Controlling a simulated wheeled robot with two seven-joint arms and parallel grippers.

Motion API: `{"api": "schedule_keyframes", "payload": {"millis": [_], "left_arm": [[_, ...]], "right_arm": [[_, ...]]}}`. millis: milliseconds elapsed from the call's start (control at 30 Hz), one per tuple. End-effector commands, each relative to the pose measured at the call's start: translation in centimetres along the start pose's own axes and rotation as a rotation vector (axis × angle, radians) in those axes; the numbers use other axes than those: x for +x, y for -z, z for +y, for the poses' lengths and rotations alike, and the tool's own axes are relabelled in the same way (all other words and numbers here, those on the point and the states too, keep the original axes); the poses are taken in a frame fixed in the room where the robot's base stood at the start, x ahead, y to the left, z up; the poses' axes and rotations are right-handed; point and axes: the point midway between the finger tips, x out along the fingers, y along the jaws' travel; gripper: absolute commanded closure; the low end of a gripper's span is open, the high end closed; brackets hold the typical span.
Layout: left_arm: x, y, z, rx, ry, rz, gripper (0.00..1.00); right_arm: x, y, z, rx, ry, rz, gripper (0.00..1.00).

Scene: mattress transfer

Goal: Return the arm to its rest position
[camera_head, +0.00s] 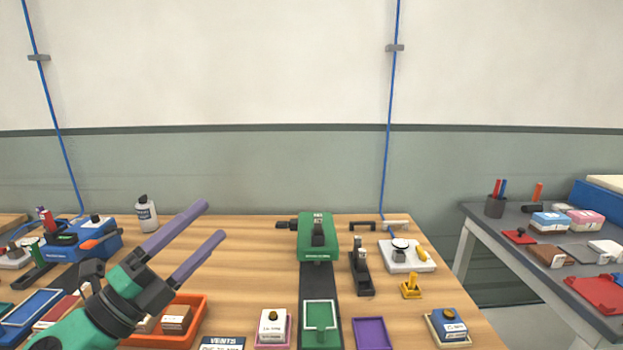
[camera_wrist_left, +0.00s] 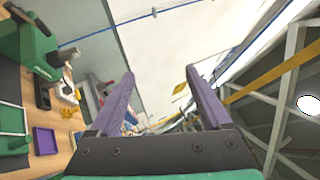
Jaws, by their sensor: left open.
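My left gripper (camera_head: 198,230) comes in from the lower left in the head view, raised above the left part of the wooden table (camera_head: 260,262). Its two purple fingers are apart, with nothing between them, and point up and to the right. In the left wrist view the gripper (camera_wrist_left: 160,95) also shows open and empty, facing the wall and ceiling. My right gripper is not in view.
Below the gripper is an orange tray (camera_head: 197,336) with boxes. A green machine (camera_head: 317,238) stands mid-table, with a white scale (camera_head: 407,262) to its right. A blue device (camera_head: 75,245) and white bottle (camera_head: 146,214) stand behind left. A grey table (camera_head: 520,255) is at right.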

Motion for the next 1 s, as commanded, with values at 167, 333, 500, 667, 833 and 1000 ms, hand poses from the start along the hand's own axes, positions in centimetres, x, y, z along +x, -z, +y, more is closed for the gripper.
{"api": "schedule_keyframes", "payload": {"millis": [167, 333, 500, 667, 833, 1000], "left_arm": [[-7.2, -9.2, 8.1, -0.577, -0.012, -0.681, 0.18], [-16.7, -7.8, 19.8, -0.969, -0.276, -1.160, 0.18], [-23.4, -1.6, 26.3, -1.203, -0.565, -1.422, 0.18], [-27.8, 4.7, 29.0, -1.350, -0.822, -1.564, 0.18], [-31.1, 10.4, 31.0, -1.447, -1.063, -1.647, 0.18], [-33.1, 11.0, 37.8, -1.432, -1.090, -1.664, 0.18]], "right_arm": [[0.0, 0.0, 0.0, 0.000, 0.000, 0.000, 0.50], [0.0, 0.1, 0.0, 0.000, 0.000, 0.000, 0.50], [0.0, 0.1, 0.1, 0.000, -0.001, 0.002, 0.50], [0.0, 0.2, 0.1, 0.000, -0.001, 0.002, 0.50], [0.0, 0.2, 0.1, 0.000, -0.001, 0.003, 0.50], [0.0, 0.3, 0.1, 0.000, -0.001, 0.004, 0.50]]}}
